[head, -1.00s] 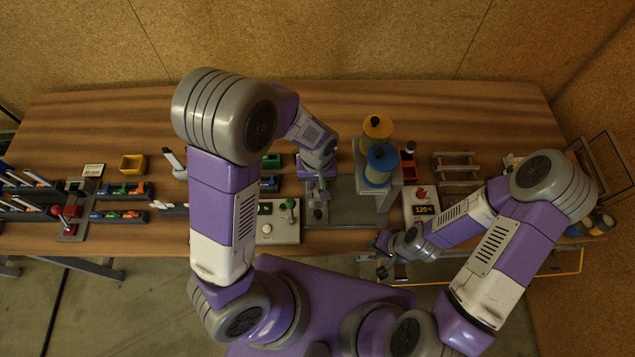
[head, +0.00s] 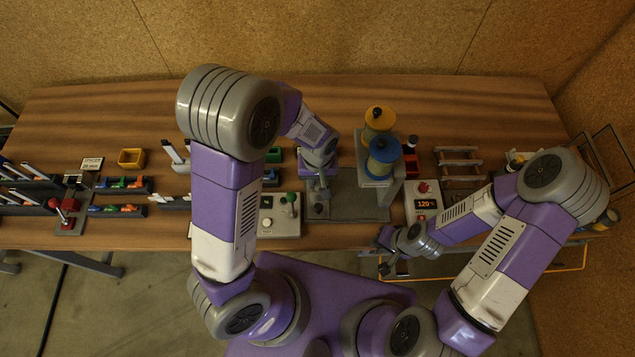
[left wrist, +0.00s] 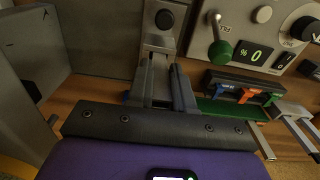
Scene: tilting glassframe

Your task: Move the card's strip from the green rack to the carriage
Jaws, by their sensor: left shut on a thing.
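My left gripper (head: 318,200) points down over the grey plate in the middle of the bench. In the left wrist view, its fingers (left wrist: 160,85) are closed on a narrow grey piece, mostly hidden between them; I cannot tell its full shape. A grey block with a black knob (left wrist: 162,22), which may be the carriage, lies just beyond the fingertips. The green rack (head: 273,155) is partly behind my left arm; it shows in the left wrist view (left wrist: 222,112) right of the fingers. The card (head: 92,163) seems to read SPACER, with small mm text. My right gripper (head: 392,265) hangs off the bench's front edge.
A control box with a green-knobbed lever (head: 282,215) stands close left of the plate. Blue and yellow spools (head: 382,160) on a grey stand rise to the right. A red-button display box (head: 424,200) stands further right. The back of the bench is clear.

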